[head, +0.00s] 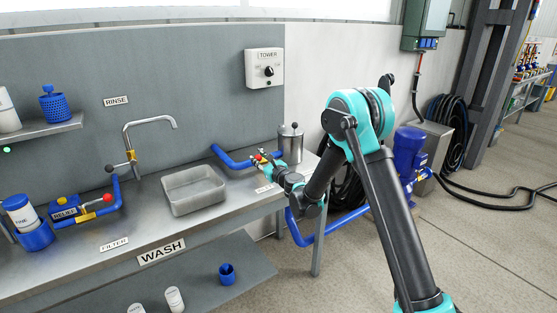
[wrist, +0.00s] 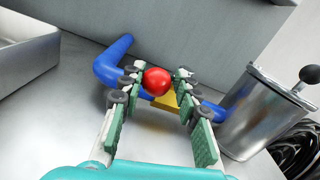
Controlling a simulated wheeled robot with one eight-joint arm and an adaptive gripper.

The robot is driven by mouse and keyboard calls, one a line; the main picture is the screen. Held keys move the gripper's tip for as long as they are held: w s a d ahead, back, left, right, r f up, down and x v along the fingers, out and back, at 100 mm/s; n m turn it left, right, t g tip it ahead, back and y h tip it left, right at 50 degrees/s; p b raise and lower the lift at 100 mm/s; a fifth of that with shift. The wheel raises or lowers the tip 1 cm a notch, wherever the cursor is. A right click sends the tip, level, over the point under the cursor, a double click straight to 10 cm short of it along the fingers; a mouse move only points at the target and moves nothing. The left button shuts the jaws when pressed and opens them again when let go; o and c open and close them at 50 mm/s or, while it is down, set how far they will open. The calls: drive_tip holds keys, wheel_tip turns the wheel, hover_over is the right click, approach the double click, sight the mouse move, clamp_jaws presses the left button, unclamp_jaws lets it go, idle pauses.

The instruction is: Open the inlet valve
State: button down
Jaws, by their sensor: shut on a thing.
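The inlet valve is on a blue pipe at the right end of the bench. It has a red ball knob (wrist: 157,81) and a yellow part (wrist: 168,101) beneath it in the wrist view. My gripper (wrist: 158,77) has its two green-padded fingers on either side of the red knob, closed on it. The blue pipe (wrist: 112,66) runs behind and below the fingers. In the head view my gripper (head: 264,163) is at the valve, and the fingers and wrist hide most of it. The blue pipe also shows there (head: 232,160).
A steel canister (head: 290,143) with a black-knobbed lid stands close right of the valve. A grey basin (head: 194,190) is to the left. A relief valve with another red knob (head: 107,198) is further left. A tower switch box (head: 265,69) hangs on the wall.

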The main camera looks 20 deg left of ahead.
drive_tip(key=a+m+t+h, duration=0.5)
drive_tip(key=m+h, duration=0.3)
drive_tip(key=h, duration=0.2)
drive_tip(key=shift+w+a+t+h, duration=0.35)
drive_tip(key=shift+a+t+h, duration=0.05)
drive_tip(key=shift+a, duration=0.4)
drive_tip(key=shift+r, duration=0.1)
drive_tip(key=c, duration=1.2)
unclamp_jaws()
drive_tip(key=shift+w, duration=0.1)
drive_tip(key=shift+d, duration=0.1)
drive_tip(key=s, duration=0.4)
drive_tip(key=s+d, duration=0.1)
drive_tip(key=s, duration=0.7)
drive_tip(key=shift+d, duration=0.2)
